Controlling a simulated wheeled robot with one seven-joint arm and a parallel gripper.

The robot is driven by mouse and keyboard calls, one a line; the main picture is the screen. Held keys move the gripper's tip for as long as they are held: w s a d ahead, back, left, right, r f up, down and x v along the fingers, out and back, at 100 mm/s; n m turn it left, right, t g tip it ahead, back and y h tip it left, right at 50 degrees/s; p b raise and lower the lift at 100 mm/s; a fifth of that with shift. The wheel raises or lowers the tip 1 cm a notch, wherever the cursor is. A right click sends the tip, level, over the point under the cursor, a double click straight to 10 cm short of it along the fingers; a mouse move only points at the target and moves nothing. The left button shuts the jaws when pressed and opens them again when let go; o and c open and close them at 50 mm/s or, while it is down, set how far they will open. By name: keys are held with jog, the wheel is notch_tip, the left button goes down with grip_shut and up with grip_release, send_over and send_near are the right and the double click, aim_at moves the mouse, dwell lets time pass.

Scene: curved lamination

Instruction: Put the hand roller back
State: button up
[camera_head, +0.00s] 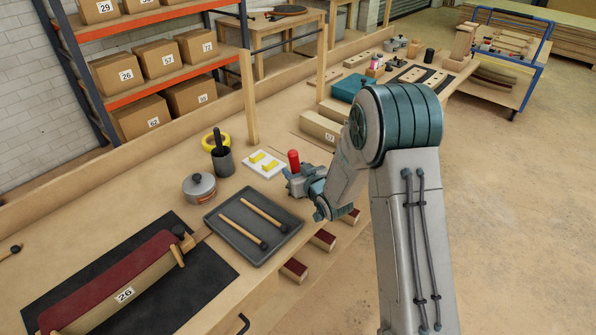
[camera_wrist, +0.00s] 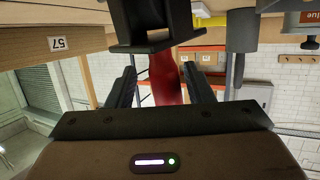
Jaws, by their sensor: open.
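My gripper (camera_head: 289,178) is at the front of the workbench, beside an upright red cylinder (camera_head: 293,160) that looks like a handle. The wrist view is upside down. There my open jaws (camera_wrist: 161,86) stand on either side of the red piece (camera_wrist: 167,85), with gaps visible. A black frame-like part (camera_wrist: 155,40) adjoins the red piece. I cannot tell for sure whether these parts are the hand roller. The lower part of the red piece is hidden by my gripper in the head view.
A grey tray (camera_head: 228,238) with two wooden-handled tools lies left of my gripper. A white tray (camera_head: 262,171) with yellow pieces, a dark cup (camera_head: 223,162) and a lidded pot (camera_head: 199,188) stand nearby.

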jog(key=shift+r+p, duration=0.5)
jog(key=shift+r, duration=0.2)
jog(key=s+d+r+m+g+h+b, duration=0.1)
jog(key=s+d+r+m+g+h, duration=0.15)
jog(key=s+d, duration=0.55)
jog(key=s+d+r+m+g+h+b, duration=0.1)
jog(key=s+d+r+h+b, duration=0.1)
jog(key=s+d+r+h, duration=0.4)
jog(key=s+d+r+m+g, duration=0.1)
jog(key=s+d+g, duration=0.1)
jog(key=s, duration=0.8)
jog(key=s+d+r+m+g+y, duration=0.1)
jog(key=s+d+g, duration=0.2)
jog(key=s, duration=0.8)
jog(key=shift+r+m+g, duration=0.35)
jog(key=shift+r+g, duration=0.05)
jog(key=shift+g, duration=0.45)
jog(key=shift+r+p, duration=0.35)
jog(key=shift+p, duration=0.2)
